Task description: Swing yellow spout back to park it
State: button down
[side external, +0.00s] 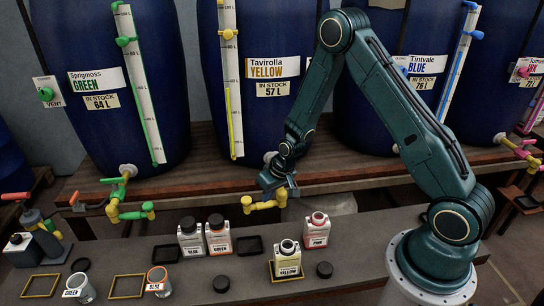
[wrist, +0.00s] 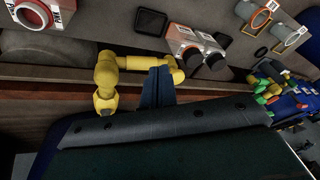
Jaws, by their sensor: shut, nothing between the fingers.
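The yellow spout (side external: 264,204) hangs at the front of the blue vat labelled Tavirolla YELLOW (side external: 262,105). It is a jointed pipe, and its arm runs roughly sideways along the bench edge. My gripper (side external: 284,192) is shut and empty, pointing down right at the spout. An open bottle labelled YELLOW (side external: 287,263) stands on the lower counter in front of the spout, inside a yellow square outline.
A PINK bottle (side external: 316,232) stands just behind the YELLOW bottle. The green spout (side external: 125,205) hangs further left. Several black caps lie on the counter.

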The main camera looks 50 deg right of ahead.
aim_at(263, 206)
jog(key=s+a+r+n+t, duration=0.1)
jog(key=s+n, duration=0.5)
jog(key=n, duration=0.6)
jog(key=shift+s+a+r+t+h, duration=0.25)
jog(key=shift+a+r+t+h, duration=0.1)
jog(key=shift+r+t, duration=0.55)
jog(key=shift+w+f, duration=0.1)
jog(key=shift+f, duration=0.2)
jog(key=w+d+f, duration=0.2)
jog(key=w+f, duration=0.6)
jog(key=f, duration=0.1)
jog(key=shift+w+d, duration=0.2)
jog(key=shift+w, duration=0.05)
jog(key=shift+r, duration=0.1)
